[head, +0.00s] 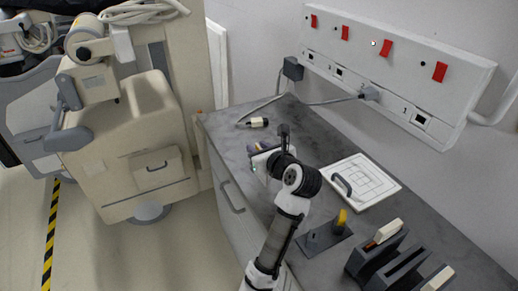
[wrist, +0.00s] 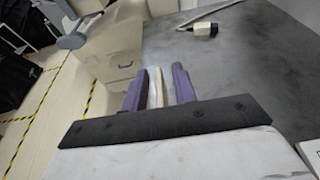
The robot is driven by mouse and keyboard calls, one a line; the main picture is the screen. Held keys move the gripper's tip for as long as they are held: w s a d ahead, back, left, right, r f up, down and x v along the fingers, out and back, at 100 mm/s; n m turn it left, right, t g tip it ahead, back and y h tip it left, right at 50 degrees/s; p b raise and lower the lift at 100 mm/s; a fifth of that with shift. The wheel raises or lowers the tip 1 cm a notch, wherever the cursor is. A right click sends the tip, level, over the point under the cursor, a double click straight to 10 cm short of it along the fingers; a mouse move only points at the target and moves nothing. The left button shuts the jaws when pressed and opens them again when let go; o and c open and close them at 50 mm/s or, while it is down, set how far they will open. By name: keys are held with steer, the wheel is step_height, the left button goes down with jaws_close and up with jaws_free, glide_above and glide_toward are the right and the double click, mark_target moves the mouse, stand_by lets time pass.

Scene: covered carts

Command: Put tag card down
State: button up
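My gripper (wrist: 157,80) shows in the wrist view with two purple fingers. A thin cream strip, seen edge-on between them, looks like the tag card (wrist: 155,90). The fingers stand close on either side, and I take the gripper as shut on it. In the head view my gripper (head: 256,149) is over the left part of the grey counter (head: 225,125), near its front edge. The card's face is hidden in both views, and I cannot tell whether it touches the counter.
A small black-and-cream object (head: 258,122) lies at the counter's far end. A white panel with a handle (head: 375,180), a plate with a yellow peg (head: 342,218) and dark slotted holders (head: 380,255) stand to the right. A socket strip (head: 400,65) is on the wall.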

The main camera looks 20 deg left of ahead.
steer(key=p+v, duration=0.2)
steer(key=v, duration=1)
steer(key=shift+p, duration=0.35)
steer(key=shift+r, duration=0.15)
